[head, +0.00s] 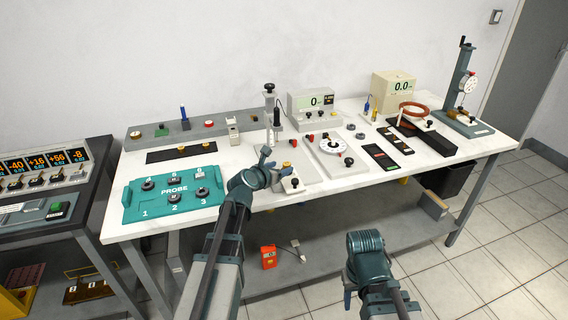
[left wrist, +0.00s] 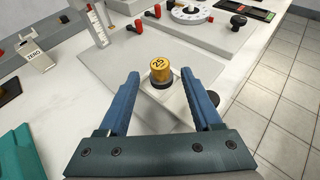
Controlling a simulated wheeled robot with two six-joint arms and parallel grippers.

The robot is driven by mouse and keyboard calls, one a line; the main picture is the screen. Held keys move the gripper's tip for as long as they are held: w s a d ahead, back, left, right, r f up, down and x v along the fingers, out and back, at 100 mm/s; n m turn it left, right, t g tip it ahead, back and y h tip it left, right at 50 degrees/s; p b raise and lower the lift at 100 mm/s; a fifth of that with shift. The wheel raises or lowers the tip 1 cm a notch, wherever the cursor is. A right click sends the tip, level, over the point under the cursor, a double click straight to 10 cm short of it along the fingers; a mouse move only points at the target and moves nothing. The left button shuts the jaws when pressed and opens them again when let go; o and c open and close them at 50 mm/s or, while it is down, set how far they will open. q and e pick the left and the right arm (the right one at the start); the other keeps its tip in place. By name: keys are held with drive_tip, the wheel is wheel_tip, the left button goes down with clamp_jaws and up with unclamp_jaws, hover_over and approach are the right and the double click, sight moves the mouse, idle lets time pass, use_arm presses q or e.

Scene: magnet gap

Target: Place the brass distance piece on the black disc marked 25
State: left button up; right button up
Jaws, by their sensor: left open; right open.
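The brass distance piece (left wrist: 160,69) is a short upright cylinder with 25 on its top. A dark round base shows directly under it, on a pale plate (left wrist: 166,104); no marking on that base is visible. In the left wrist view my left gripper (left wrist: 161,82) is open, its blue fingers on either side of the brass piece, with gaps and no visible contact. In the head view my left gripper (head: 268,160) is over the bench's front part, beside the brass piece (head: 287,164). My right gripper (head: 348,290) is open and empty, low in front of the bench.
A black knob (head: 295,184) stands close in front of the brass piece. A white dial plate (head: 331,147) lies to the right, and a teal PROBE tray (head: 152,207) to the left. A grey post (head: 269,110) rises behind my left gripper.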

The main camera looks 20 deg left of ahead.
use_arm(q)
drive_tip(key=p+v, duration=0.2)
drive_tip(key=v, duration=0.6)
drive_tip(key=s+d+f+m+g+h, duration=0.1)
drive_tip(key=s+d+f+m+g, duration=0.35)
drive_tip(key=d+m, duration=0.5)
drive_tip(key=s+d+f+m+g+h, duration=0.1)
drive_tip(key=s+d+f+m+g, duration=0.2)
drive_tip(key=s+d+f+m, duration=0.45)
drive_tip(key=s+d+m+g+y, duration=0.1)
drive_tip(key=s+m+g+y, duration=0.2)
drive_tip(key=s+m, duration=0.3)
drive_tip(key=s+d+f+m+g+y, duration=0.1)
drive_tip(key=s+m+g+y, duration=0.2)
drive_tip(key=m, duration=1.1)
drive_tip(key=s, duration=0.3)
drive_tip(key=shift+s+d+f+m, duration=0.2)
drive_tip(key=shift+d+f+m, duration=0.05)
drive_tip(key=shift+d+m, duration=0.05)
